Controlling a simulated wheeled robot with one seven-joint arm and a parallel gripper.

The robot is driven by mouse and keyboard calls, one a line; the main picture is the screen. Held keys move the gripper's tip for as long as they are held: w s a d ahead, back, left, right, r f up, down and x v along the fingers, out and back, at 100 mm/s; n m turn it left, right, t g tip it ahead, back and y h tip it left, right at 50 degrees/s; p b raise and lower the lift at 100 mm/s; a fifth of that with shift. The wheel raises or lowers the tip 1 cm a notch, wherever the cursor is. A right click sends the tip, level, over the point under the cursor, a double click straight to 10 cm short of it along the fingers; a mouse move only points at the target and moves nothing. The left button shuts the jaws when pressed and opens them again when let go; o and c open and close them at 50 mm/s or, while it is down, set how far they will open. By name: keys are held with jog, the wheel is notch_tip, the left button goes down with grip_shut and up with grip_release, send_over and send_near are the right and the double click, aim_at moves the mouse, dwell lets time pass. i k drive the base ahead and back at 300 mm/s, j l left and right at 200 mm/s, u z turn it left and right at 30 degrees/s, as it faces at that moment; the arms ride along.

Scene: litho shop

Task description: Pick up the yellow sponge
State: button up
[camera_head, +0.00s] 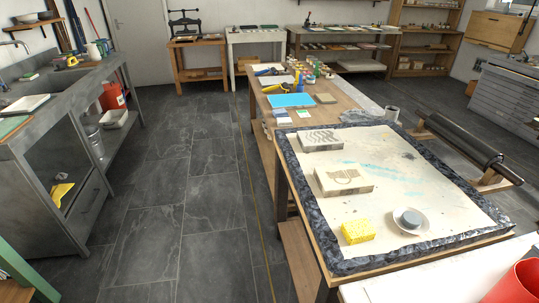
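The yellow sponge (357,232) is a small bright yellow block with a speckled surface. It lies on the front left part of a pale, stained sheet (400,160) that covers the near table. A small white dish (426,226) with a grey-blue round piece on it is just right of the sponge, apart from it. The sponge is in full view with nothing on top of it. My gripper does not show in the head camera view.
Two printed stone blocks, one nearer (344,180) and one farther (320,140), lie behind the sponge. A dark roller (470,145) rests right of the table. A red container (515,285) stands at the bottom right corner. The tiled floor (190,200) left of the table is clear.

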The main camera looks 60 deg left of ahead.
aim_at(357, 231)
jog(key=u, duration=1.4)
